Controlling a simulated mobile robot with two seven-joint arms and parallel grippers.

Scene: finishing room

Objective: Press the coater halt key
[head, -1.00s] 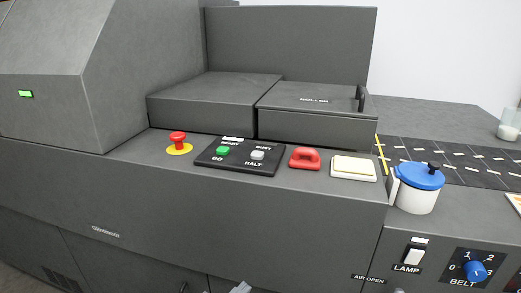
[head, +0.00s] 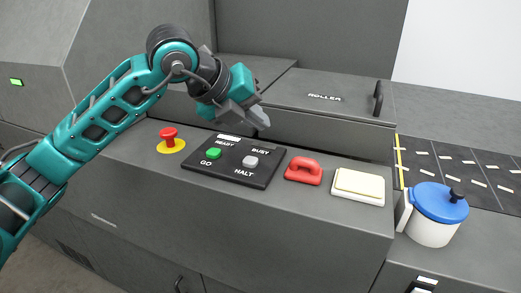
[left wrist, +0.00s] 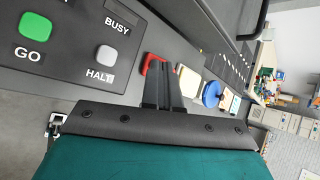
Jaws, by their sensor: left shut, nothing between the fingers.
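The halt key (head: 250,162) is a light grey button above the HALT label on a black panel (head: 225,174). It also shows in the left wrist view (left wrist: 105,54). The green GO key (head: 213,153) sits to its left. My left gripper (head: 262,122) is shut and empty, held above the panel's back edge, apart from the key. My right gripper is not in view.
A red emergency knob on a yellow base (head: 169,138) stands left of the panel. The ROLLER cover (head: 322,99) rises behind.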

